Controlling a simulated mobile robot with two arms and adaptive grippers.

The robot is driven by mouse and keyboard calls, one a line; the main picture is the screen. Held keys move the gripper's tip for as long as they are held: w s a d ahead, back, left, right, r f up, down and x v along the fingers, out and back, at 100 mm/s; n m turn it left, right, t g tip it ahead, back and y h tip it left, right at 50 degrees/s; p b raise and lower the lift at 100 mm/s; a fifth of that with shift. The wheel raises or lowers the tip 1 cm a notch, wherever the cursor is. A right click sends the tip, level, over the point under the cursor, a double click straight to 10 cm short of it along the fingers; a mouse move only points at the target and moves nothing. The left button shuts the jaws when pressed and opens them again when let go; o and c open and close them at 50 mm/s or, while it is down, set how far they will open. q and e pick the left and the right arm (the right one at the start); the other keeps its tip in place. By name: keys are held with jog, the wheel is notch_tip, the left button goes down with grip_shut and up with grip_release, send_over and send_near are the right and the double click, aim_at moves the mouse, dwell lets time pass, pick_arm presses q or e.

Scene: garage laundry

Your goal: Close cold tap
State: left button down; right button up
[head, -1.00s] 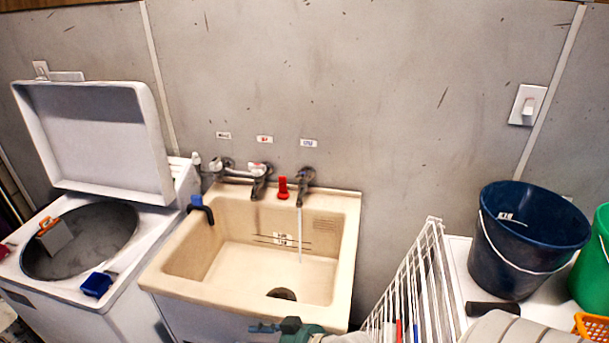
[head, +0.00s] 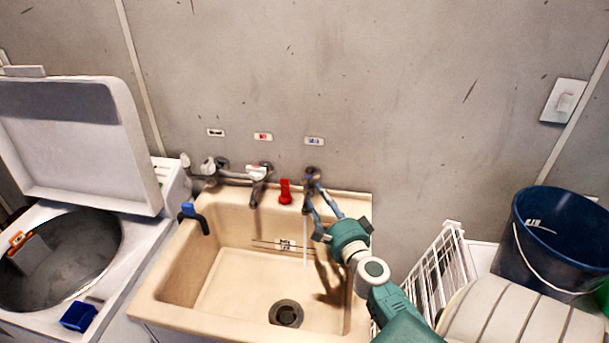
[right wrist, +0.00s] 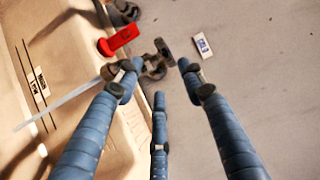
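The cold tap (head: 313,174) is the rightmost wall tap, under a label with blue print (head: 314,141). A thin stream of water (head: 305,245) runs from it into the beige sink (head: 355,270). My right gripper (head: 318,188) reaches up to this tap, with its blue fingers spread and partly covering it. In the right wrist view, the dark tap handle (right wrist: 164,52) lies just beyond and between the open fingertips (right wrist: 160,72). I cannot tell whether a finger touches the tap. My left gripper is not in view.
An open washing machine (head: 75,150) stands at left. A white rack (head: 437,265) and a dark blue bucket (head: 550,245) are at right.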

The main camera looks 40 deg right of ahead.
aim_at(310, 183)
jog(key=x, duration=0.2)
jog(key=r+x, duration=0.1)
jog(key=x, duration=0.1)
jog(key=shift+w+d+r, duration=0.1)
jog(key=shift+w, duration=0.35)
jog(key=x, duration=0.3)
jog(key=shift+f, duration=0.3)
jog(key=shift+w+d, duration=0.15)
jog(key=shift+w, duration=0.3)
jog(key=shift+w+r, duration=0.1)
jog(key=shift+w, duration=0.1)
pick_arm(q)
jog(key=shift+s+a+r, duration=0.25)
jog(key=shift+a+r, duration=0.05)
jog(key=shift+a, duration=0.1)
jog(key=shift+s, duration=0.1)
pick_arm(e)
jog(key=shift+c, duration=0.5)
jog(key=c, duration=0.8)
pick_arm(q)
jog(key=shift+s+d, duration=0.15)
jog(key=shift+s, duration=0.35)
pick_arm(e)
grip_shut()
